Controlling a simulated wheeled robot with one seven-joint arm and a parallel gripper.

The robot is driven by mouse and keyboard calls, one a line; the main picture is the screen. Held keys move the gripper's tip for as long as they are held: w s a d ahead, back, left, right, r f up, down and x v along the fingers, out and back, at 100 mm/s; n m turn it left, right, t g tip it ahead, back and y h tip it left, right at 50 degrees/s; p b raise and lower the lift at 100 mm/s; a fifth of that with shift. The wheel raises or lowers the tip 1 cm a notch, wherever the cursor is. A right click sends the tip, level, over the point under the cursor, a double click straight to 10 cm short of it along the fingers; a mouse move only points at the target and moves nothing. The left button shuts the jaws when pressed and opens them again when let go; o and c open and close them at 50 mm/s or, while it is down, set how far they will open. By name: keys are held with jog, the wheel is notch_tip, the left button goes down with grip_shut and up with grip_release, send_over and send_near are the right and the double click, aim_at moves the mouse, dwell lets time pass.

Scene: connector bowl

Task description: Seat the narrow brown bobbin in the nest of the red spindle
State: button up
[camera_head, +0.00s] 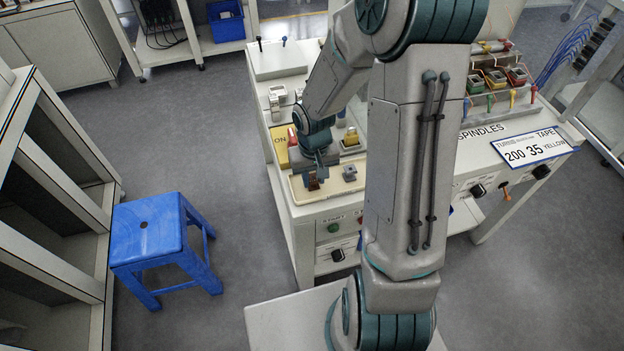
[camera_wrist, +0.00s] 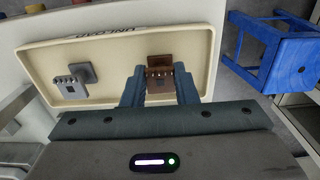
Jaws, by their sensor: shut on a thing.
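The brown bobbin (camera_head: 313,184) is between the fingers of my gripper (camera_head: 316,172), over the cream tray at the near left of the bench. In the wrist view the brown bobbin (camera_wrist: 160,72) sits between both fingertips of my gripper (camera_wrist: 160,88), which is shut on it. Whether it touches the tray floor I cannot tell. At the far right, a row of coloured holders marked SPINDLES includes a red one (camera_head: 517,76), probably the red spindle; its nest is too small to make out.
The cream tray (camera_wrist: 118,103) also holds a grey bobbin (camera_wrist: 70,86), left of my gripper in the wrist view. A yellow pad (camera_head: 280,143) lies behind the tray. A sign (camera_head: 535,147) reads 200 35 YELLOW. A blue stool (camera_head: 150,228) stands on the floor at left.

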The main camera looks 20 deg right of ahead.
aim_at(314, 178)
jog(key=shift+r, duration=0.5)
notch_tip(314, 178, up, 3)
jog(key=shift+w+r, duration=0.1)
jog(key=shift+r, duration=0.1)
jog(key=w+d+r, duration=0.2)
jog(key=d+r, duration=0.4)
jog(key=d, duration=0.5)
jog(key=shift+w+r, duration=0.35)
jog(key=shift+w, duration=0.05)
